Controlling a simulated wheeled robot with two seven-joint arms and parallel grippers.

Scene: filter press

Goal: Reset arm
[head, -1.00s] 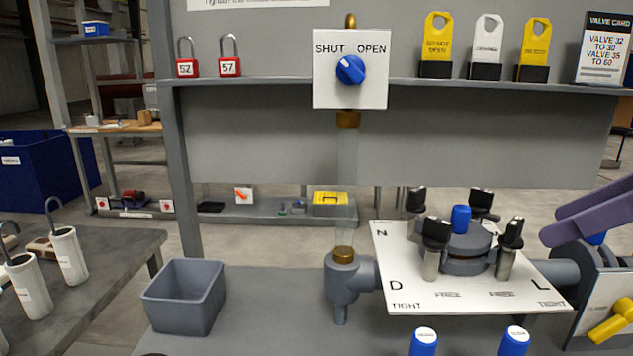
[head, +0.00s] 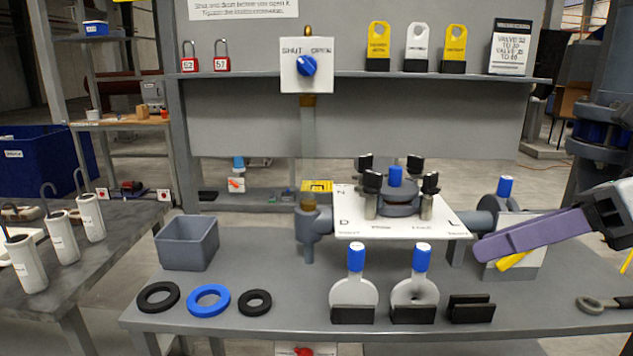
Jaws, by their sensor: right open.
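My right gripper (head: 484,248) comes in from the right, its long purple fingers pointing left above the table. It is open, with nothing seen between the fingers. It overlaps the right valve's white plate (head: 525,262) and yellow lever (head: 512,261); I cannot tell whether it touches them. My left gripper is not in view.
The grey table (head: 270,270) bears a grey bin (head: 187,243), black and blue rings (head: 208,300) and two blue-handled discs (head: 355,290) in black stands. A wrench (head: 600,304) lies at the right. A shelf behind holds padlocks (head: 221,62) and tags (head: 417,45).

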